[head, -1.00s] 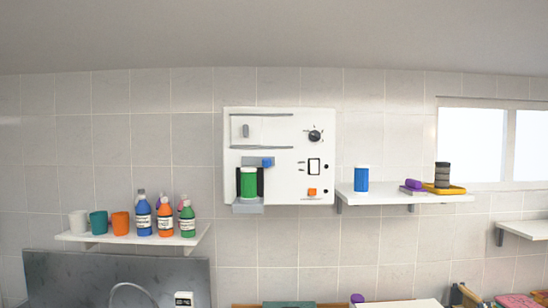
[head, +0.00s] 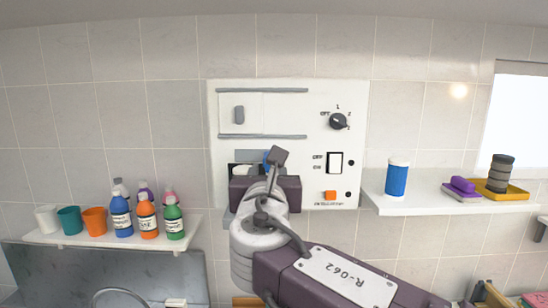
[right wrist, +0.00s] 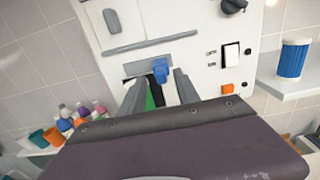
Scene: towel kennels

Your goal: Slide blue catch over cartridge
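The white wall panel (head: 290,125) carries the blue catch (right wrist: 160,70). In the right wrist view the catch sits at the right end of a grey bar, above the bay. The green cartridge (right wrist: 150,101) shows only as a strip between the fingers. In the head view my right arm covers most of the cartridge and catch. My right gripper (right wrist: 158,79) is open in front of the bay, its two fingers apart and the catch showing between their tips. I cannot tell whether a finger touches anything. My left gripper is not in view.
A shelf (head: 430,203) at right holds a blue canister (head: 397,178) and a yellow tray (head: 512,193). A shelf (head: 60,238) at left holds several cups and bottles. The panel also has a dial (head: 339,121), a black-framed switch (head: 334,162) and an orange button (head: 330,195).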

